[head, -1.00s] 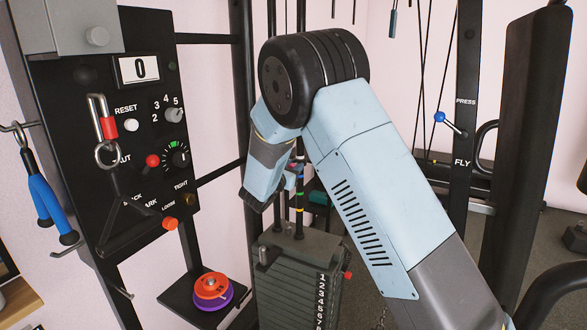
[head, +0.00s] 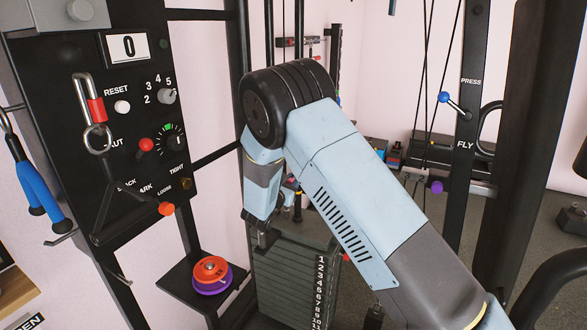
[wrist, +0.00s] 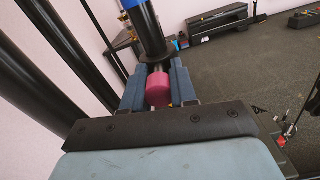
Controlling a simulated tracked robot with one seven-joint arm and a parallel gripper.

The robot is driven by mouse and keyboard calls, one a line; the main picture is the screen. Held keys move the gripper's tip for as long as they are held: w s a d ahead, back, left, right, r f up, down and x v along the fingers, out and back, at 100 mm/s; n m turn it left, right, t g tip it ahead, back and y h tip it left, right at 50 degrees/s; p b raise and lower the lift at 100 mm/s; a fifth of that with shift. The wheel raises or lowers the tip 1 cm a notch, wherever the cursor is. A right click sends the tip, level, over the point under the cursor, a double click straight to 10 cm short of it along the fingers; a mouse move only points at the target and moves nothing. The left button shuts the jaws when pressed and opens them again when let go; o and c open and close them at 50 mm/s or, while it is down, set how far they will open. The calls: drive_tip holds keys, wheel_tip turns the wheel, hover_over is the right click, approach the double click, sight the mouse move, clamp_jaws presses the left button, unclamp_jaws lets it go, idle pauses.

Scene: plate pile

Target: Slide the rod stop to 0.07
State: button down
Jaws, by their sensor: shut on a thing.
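A pink collar, which looks like the rod stop (wrist: 158,91), sits between the two blue-grey jaws of my gripper (wrist: 159,76) in the wrist view. The jaws are shut on it from both sides. A dark rod (wrist: 150,36) with a blue band rises beyond the collar. In the head view my gripper (head: 262,236) is low in front of the weight stack top, and my arm hides most of the rod. No scale value for the stop is readable.
The numbered weight stack (head: 288,285) stands below my gripper. A black control panel (head: 125,70) with knobs and a display reading 0 is at left. Orange and purple discs (head: 210,272) lie on a small shelf. A black upright (head: 466,110) stands at right.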

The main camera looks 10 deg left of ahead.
drive_tip(key=shift+f, duration=0.9)
drive_tip(key=shift+w, duration=0.1)
drive_tip(key=c, duration=0.9)
unclamp_jaws()
drive_tip(key=v, duration=1.3)
drive_tip(key=shift+s+a, duration=0.2)
drive_tip(key=shift+s, duration=0.15)
drive_tip(key=shift+d, duration=0.1)
